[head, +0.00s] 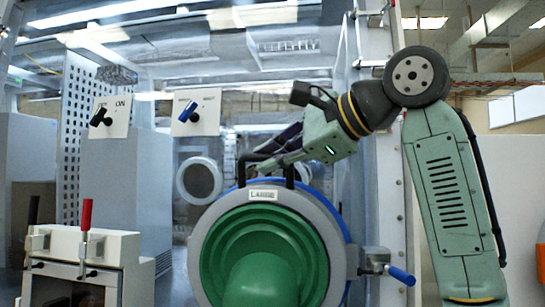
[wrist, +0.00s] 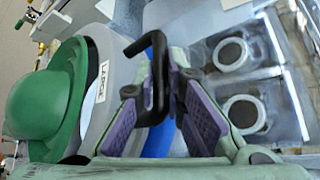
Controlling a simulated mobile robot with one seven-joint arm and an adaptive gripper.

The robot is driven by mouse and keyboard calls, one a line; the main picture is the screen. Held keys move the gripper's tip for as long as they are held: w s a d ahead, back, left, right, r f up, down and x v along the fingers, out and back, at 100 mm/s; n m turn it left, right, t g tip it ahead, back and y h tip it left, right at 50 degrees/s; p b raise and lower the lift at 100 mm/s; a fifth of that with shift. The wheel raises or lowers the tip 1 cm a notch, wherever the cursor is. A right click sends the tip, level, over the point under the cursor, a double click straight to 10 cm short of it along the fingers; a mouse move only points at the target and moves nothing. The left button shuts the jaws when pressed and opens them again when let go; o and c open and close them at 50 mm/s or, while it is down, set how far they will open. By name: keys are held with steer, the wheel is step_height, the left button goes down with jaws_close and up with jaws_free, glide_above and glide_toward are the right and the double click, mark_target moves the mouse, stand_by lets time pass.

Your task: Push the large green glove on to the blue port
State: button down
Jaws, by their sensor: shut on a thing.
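The large green glove (head: 262,262) sits in a grey ring (head: 215,225) with a label reading "Large", facing me at the lower middle of the head view. The glove also bulges at the left of the wrist view (wrist: 42,108). A black handle (wrist: 160,75) stands on the ring's top. My gripper (head: 268,163) is shut on this handle, with its purple-padded fingers on either side of it in the wrist view. The blue port (head: 343,215) shows as a thin rim behind the ring. I cannot tell whether ring and port touch.
A blue-handled lever (head: 400,275) sticks out right of the ring. A white bench fixture with a red-handled clamp (head: 86,215) stands at left. Panels with a black switch (head: 101,116) and a blue switch (head: 189,111) are behind. Round ports (wrist: 245,113) lie beyond the gripper.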

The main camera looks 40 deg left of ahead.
steer(key=shift+w+a+p, duration=0.5)
steer(key=shift+w+a, duration=0.05)
steer(key=shift+w, duration=0.35)
stand_by(0.7)
steer(key=c, duration=1.6)
jaws_free()
steer(key=shift+f, duration=0.1)
steer(key=v, duration=1.2)
steer(key=shift+f, duration=0.15)
